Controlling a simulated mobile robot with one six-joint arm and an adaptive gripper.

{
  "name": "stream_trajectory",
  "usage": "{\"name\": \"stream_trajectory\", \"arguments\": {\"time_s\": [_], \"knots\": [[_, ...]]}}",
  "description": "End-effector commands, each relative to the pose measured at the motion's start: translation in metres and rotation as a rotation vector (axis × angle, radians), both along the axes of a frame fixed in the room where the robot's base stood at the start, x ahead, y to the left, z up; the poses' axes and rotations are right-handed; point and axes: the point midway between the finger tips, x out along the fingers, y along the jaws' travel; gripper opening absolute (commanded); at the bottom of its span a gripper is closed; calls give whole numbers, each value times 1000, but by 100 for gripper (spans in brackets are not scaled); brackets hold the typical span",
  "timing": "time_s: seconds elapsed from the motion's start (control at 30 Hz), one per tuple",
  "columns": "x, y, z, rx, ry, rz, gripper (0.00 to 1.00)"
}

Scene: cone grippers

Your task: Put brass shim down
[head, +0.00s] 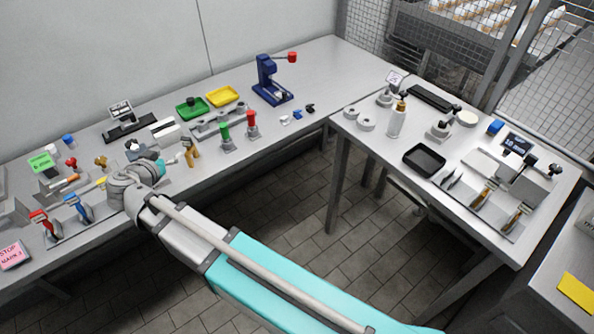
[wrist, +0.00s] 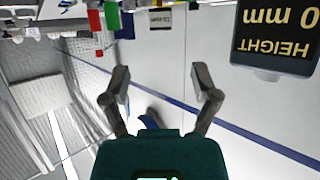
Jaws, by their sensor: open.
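My gripper (wrist: 162,88) is open in the wrist view, with clear space between its two fingertips. In the head view its teal body is over the left bench (head: 325,72), beside a brass-coloured upright piece (head: 191,153). I cannot tell whether they touch. A smaller brass-coloured piece (head: 101,162) stands further left. I cannot pick out a thin brass shim for certain in either view. A dark display reading HEIGHT 0 mm (wrist: 275,38) appears upside down at the right of the wrist view.
Green (head: 225,137) and red (head: 251,124) posts stand right of my gripper. Behind are a green tray (head: 192,108), a yellow tray (head: 222,96) and a blue press (head: 267,82). Red- and blue-handled tools stand front left. The right table (head: 385,150) holds a black tray (head: 424,159).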

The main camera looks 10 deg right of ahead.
Motion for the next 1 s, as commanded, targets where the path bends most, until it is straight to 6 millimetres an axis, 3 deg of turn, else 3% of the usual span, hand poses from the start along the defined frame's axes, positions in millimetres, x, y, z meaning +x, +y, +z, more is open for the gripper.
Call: {"name": "stream_trajectory", "arguments": {"time_s": [0.17,0.27,0.63,1.0], "knots": [[6,-17,-5,-16,33,-20,78],[12,-38,-11,-35,76,-44,78],[33,-159,-47,-118,360,-137,78],[25,-271,-79,-127,676,-147,78]]}}
